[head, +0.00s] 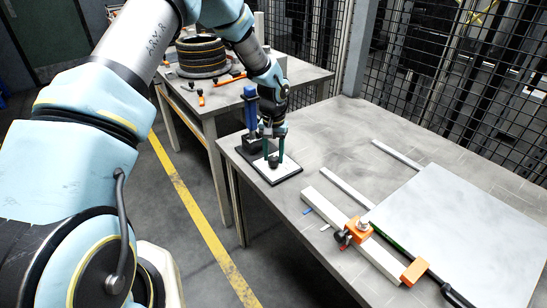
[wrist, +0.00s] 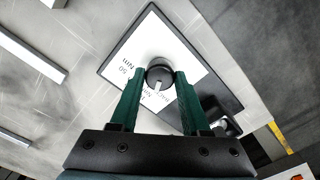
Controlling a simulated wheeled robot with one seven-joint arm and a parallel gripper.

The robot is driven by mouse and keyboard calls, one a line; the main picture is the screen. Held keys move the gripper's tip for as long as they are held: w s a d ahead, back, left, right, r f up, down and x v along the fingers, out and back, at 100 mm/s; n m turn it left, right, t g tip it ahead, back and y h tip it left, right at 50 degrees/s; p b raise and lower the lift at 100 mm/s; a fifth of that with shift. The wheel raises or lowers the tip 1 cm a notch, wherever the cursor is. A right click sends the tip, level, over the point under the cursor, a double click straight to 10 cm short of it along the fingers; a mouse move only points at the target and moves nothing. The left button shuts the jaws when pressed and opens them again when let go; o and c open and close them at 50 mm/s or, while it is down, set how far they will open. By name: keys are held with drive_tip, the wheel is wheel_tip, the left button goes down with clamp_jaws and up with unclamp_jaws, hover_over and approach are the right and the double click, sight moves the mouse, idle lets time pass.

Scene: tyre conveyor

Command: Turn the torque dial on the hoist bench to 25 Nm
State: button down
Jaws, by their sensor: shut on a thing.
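The torque dial is a black round knob (wrist: 159,73) with a pale pointer mark, on a white scale plate (wrist: 152,38) with a black frame. In the wrist view, printed figures on the plate include a 50 and Nm; the rest is too small or covered. My gripper (wrist: 158,78) is shut on the knob, with one green finger on each side. In the head view, my gripper (head: 273,158) points down at the plate (head: 277,173) near the left end of the hoist bench (head: 320,150). The dial's exact setting cannot be read.
A blue upright tool (head: 250,105) on a black base stands just behind the dial plate. An orange-and-white clamp rail (head: 340,210) and a large pale panel (head: 465,225) lie to the right. Tyres (head: 201,55) sit on the table behind. A mesh fence (head: 440,80) runs along the back.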

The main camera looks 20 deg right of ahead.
sight(273, 157)
drive_tip(key=m, duration=0.4)
drive_tip(key=shift+w+m+b, duration=0.1)
drive_tip(key=shift+m+b, duration=0.2)
drive_tip(key=shift+b, duration=0.05)
drive_tip(key=shift+m, duration=2.3)
drive_tip(key=shift+c, duration=1.9)
unclamp_jaws()
wheel_tip(273, 157, up, 11)
drive_tip(key=b, duration=0.2)
drive_tip(key=shift+b, duration=0.35)
drive_tip(key=shift+f, duration=0.1)
